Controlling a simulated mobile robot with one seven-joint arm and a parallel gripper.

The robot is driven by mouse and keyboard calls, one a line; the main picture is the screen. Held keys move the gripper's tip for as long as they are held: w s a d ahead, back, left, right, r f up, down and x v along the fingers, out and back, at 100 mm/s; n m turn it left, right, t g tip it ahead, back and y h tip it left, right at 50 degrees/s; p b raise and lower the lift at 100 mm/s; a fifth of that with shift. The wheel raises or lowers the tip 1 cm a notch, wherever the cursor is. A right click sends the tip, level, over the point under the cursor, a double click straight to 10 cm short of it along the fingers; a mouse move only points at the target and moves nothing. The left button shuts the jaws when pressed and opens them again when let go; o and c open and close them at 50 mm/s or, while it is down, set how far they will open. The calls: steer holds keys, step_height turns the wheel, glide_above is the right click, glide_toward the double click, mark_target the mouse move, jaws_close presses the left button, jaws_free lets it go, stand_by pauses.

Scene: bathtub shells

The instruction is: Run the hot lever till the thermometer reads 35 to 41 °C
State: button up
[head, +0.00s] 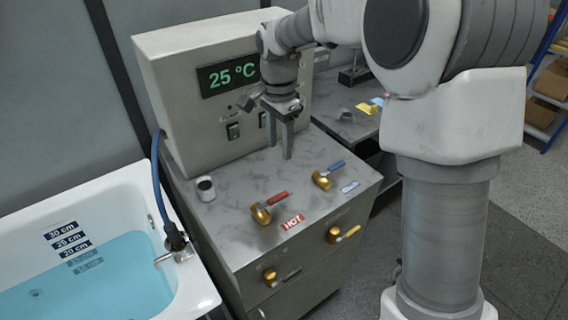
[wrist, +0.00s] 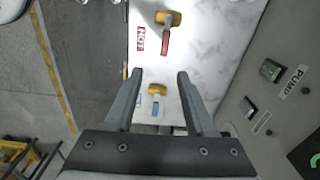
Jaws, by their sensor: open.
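The hot lever (head: 277,198) has a red handle on a brass valve, beside a red HOT label (head: 293,221) on the metal cabinet top. It also shows in the wrist view (wrist: 166,43), beyond my fingertips. The thermometer display (head: 232,75) reads 25 °C in green digits. My gripper (head: 279,150) is open and empty, pointing down above the cabinet top, behind the hot lever and apart from it. In the wrist view, my gripper (wrist: 160,74) has its fingers spread, with the blue lever (wrist: 155,108) visible between them.
The blue-handled lever (head: 333,168) stands right of the hot lever. Further brass valves (head: 340,234) are on the cabinet front. A white tub (head: 120,178) with blue water and depth marks is at left, with a blue hose (head: 160,190). The control box (head: 165,75) rises behind.

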mark_target(279, 195)
steer(key=f, duration=0.6)
steer(key=w+f, duration=0.1)
steer(key=f, duration=1.1)
steer(key=shift+w+a+f, duration=0.15)
steer(key=shift+w, duration=0.2)
steer(key=shift+c, duration=0.2)
jaws_close()
stand_by(0.5)
